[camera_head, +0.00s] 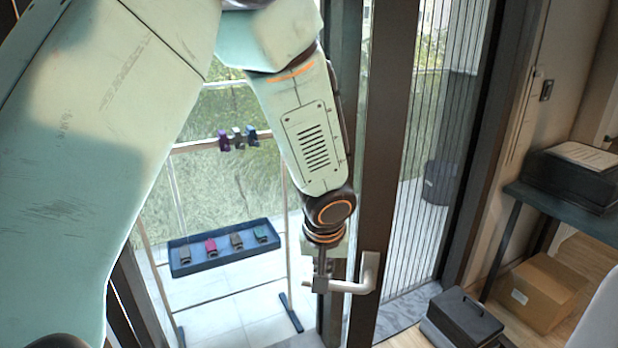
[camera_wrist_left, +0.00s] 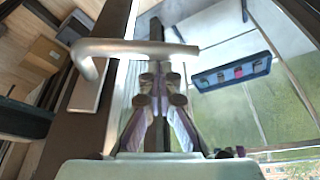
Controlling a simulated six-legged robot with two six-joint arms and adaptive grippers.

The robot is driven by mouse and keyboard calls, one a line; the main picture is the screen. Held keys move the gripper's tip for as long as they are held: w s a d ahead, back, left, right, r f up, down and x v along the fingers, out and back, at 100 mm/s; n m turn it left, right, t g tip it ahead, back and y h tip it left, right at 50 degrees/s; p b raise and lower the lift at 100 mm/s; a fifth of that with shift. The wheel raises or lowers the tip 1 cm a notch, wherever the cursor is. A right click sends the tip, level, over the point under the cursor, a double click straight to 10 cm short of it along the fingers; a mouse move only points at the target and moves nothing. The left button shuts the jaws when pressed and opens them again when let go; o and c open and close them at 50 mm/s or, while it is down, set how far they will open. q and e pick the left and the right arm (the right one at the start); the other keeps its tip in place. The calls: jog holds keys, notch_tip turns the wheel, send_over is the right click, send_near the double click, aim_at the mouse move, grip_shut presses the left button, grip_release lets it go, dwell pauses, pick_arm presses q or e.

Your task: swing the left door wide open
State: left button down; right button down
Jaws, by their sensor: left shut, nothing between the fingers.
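The door is a glass panel in a dark frame (camera_head: 388,150), with a pale lever handle (camera_head: 370,275) on its upright. The lever points left, and it also crosses the upper part of the left wrist view (camera_wrist_left: 135,48). My left arm reaches down over the glass from the upper left. My left gripper (camera_head: 321,284) is shut and empty at the free end of the lever. In the left wrist view its fingertips (camera_wrist_left: 160,78) are together close to the lever; I cannot tell whether they touch it. How far the door stands open is unclear. My right gripper is out of view.
Beyond the glass, a rack holds a blue tray (camera_head: 225,247) with several small clips, and more clips hang on its bar (camera_head: 238,139). At right are a pleated screen (camera_head: 440,150), a black case (camera_head: 461,318), a cardboard box (camera_head: 538,292) and a dark table (camera_head: 560,208).

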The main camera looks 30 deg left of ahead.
pick_arm(q)
jog(key=shift+s+a+f, duration=0.1)
jog(key=shift+s+a, duration=0.25)
jog(key=v, duration=1.2)
jog(key=shift+w+d, duration=0.2)
jog(key=shift+d, duration=0.2)
